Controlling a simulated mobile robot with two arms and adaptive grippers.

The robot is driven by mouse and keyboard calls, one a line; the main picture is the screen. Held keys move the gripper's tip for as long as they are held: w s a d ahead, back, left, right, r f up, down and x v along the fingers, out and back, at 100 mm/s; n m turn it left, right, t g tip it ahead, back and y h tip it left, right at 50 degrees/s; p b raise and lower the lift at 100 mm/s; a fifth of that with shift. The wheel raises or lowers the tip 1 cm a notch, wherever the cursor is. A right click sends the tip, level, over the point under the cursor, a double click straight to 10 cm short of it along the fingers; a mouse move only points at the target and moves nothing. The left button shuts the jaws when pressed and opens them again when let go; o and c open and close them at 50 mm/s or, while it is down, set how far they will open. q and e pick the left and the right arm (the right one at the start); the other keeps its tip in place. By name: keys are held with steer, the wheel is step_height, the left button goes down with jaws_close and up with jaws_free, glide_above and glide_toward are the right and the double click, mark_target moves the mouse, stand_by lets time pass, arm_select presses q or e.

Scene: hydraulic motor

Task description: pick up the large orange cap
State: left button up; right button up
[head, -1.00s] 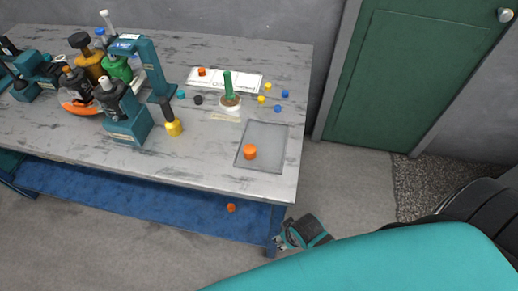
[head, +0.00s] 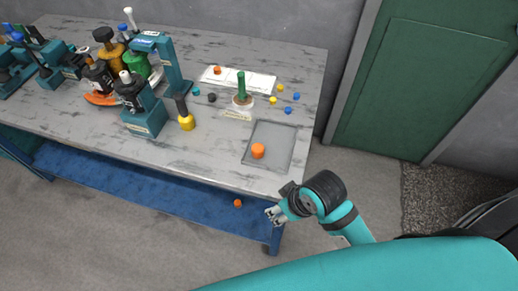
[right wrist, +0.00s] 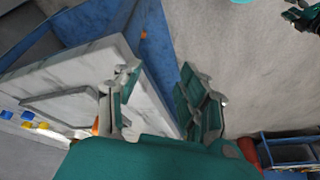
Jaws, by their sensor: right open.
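The large orange cap (head: 258,151) stands on a grey tray (head: 283,133) at the near right of the table. In the right wrist view, an orange patch (right wrist: 97,126) shows beside the left finger, mostly hidden by it. My right gripper (head: 274,214) is off the table's near right corner, apart from the cap and empty. Its spread fingers (right wrist: 160,95) show in the right wrist view. A dark jawed part (right wrist: 304,18) at that view's top right may be my left gripper; its jaws are unclear.
A smaller orange cap (head: 217,70) lies on a white sheet (head: 250,82); another orange piece (head: 238,203) is on the blue lower shelf (head: 150,192). A green post (head: 241,86), yellow bottle (head: 186,121) and small yellow and blue pieces stand near the tray. Teal fixtures fill the left.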

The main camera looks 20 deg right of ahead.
steer(key=w+a+r+n, duration=0.1)
steer(key=w+r+n, duration=0.1)
steer(key=w, duration=0.1)
steer(key=w+a+r+n+g, duration=0.1)
steer(key=w+a+r+n, duration=0.1)
steer(key=w, duration=0.2)
steer(key=w+a+r+n, duration=0.2)
steer(key=w, duration=0.2)
steer(key=shift+w+a+r+n+g+y, duration=0.2)
steer(key=shift+a+n+g+y, duration=0.05)
steer(key=shift+n+g+y, duration=0.15)
steer(key=w+d+r+n+h, duration=0.1)
steer(key=w+d+r+n, duration=0.1)
steer(key=w+r, duration=0.2)
step_height(320, 180, up, 7)
steer(key=n+g+h, duration=0.1)
steer(key=g+h, duration=0.1)
glide_above(259, 148)
steer(key=f, duration=0.3)
steer(key=f+p, duration=0.1)
steer(key=f, duration=0.7)
steer(key=shift+s+d+f, duration=0.1)
steer(key=shift+d+f, duration=0.05)
steer(key=shift+d, duration=0.1)
steer(key=shift+w+a+f+p, duration=0.15)
steer(key=shift+f+p, duration=0.2)
steer(key=shift+f, duration=1)
steer(key=shift+w+a+f+p, duration=0.1)
steer(key=shift+f+p, duration=0.2)
steer(key=shift+f, duration=1.05)
